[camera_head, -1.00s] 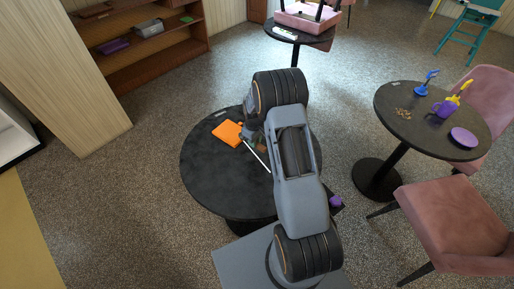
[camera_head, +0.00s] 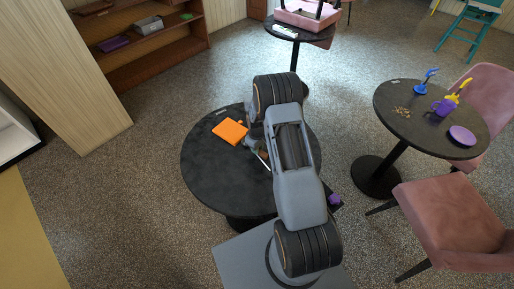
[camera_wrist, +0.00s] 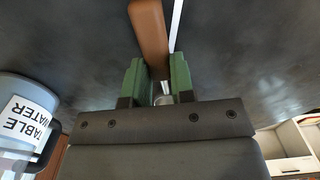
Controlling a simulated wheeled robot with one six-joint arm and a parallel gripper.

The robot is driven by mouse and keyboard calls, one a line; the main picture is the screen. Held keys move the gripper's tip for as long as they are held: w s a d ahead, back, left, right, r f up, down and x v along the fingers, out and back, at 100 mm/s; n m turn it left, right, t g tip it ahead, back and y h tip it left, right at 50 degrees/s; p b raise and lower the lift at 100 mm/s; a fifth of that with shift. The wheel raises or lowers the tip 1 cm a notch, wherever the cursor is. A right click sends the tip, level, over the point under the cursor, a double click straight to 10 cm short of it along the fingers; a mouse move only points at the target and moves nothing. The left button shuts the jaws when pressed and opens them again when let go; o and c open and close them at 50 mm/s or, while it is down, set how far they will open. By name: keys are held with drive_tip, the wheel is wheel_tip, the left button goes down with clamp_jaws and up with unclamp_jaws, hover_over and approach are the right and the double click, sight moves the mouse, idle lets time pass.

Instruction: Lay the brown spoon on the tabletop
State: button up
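In the wrist view, the brown spoon (camera_wrist: 151,35) extends away from between the two green fingertips of my gripper (camera_wrist: 159,78). The fingers are close on both sides of its handle, and a short shiny metal part shows lower down between them. The dark round tabletop (camera_head: 215,175) is under my arm in the head view. Its dark surface also fills much of the wrist view (camera_wrist: 235,60). Whether the spoon touches the tabletop cannot be told. In the head view my arm hides much of the gripper.
An orange item (camera_head: 230,131) lies on the table left of my gripper. A thin white stick (camera_wrist: 176,24) shows beside the spoon. A "TABLE WATER" jug (camera_wrist: 25,120) stands at the wrist view's left. A second table (camera_head: 410,120) with purple and blue items is at right.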

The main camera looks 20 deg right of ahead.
drive_tip(key=o, duration=0.4)
drive_tip(key=shift+o, duration=0.2)
drive_tip(key=shift+r, duration=0.1)
wheel_tip(320, 180, up, 12)
drive_tip(key=b, duration=0.2)
drive_tip(key=s+a+r+m+t, duration=0.1)
drive_tip(key=s+a+r, duration=0.25)
drive_tip(key=r, duration=0.35)
drive_tip(key=s+a+r+m+t, duration=0.1)
drive_tip(key=s+a+r, duration=0.1)
drive_tip(key=s+r, duration=0.35)
drive_tip(key=s+a+r+m+t, duration=0.1)
drive_tip(key=s+a+r, duration=0.1)
drive_tip(key=s, duration=0.4)
drive_tip(key=s+a+r+m+t, duration=0.1)
drive_tip(key=s+a+r+m, duration=0.1)
drive_tip(key=s, duration=0.5)
drive_tip(key=shift+a+r, duration=0.55)
drive_tip(key=shift+r, duration=0.75)
